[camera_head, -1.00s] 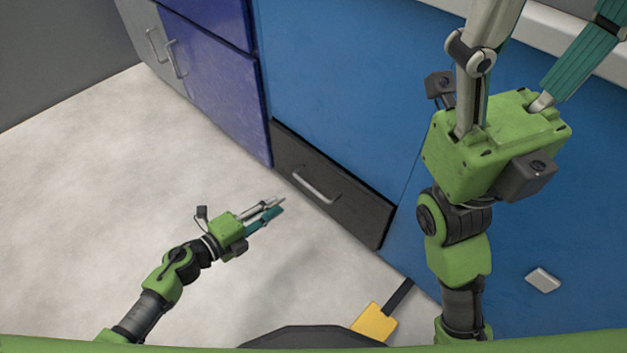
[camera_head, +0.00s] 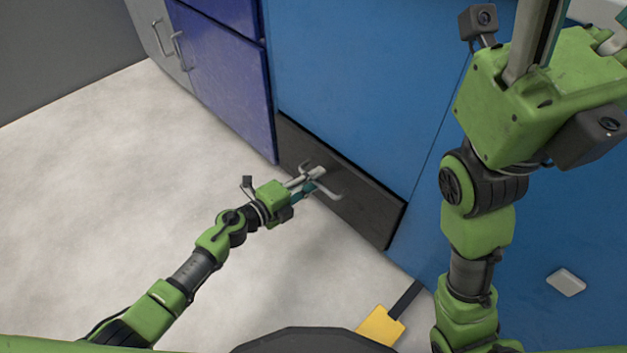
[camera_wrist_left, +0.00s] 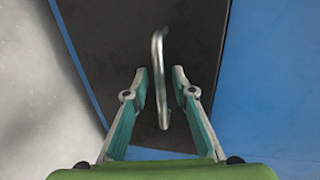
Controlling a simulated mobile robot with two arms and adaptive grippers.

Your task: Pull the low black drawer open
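The low black drawer (camera_head: 365,205) sits at the bottom of the blue cabinet front and looks shut. Its silver bar handle (camera_head: 328,190) is partly covered by my left gripper (camera_head: 312,180) in the head view. In the left wrist view the handle (camera_wrist_left: 159,75) runs lengthwise, with its near end between the two fingertips of my left gripper (camera_wrist_left: 160,88). The fingers are open, with a gap on each side of the handle. The black drawer front (camera_wrist_left: 110,40) lies behind it. My right gripper is large at the upper right of the head view, its fingertips cut off by the frame.
Blue cabinet panels (camera_head: 360,70) rise above and beside the drawer. A purple cabinet (camera_head: 225,85) and a grey one with handles stand at the left. A yellow block (camera_head: 381,325) lies near my base.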

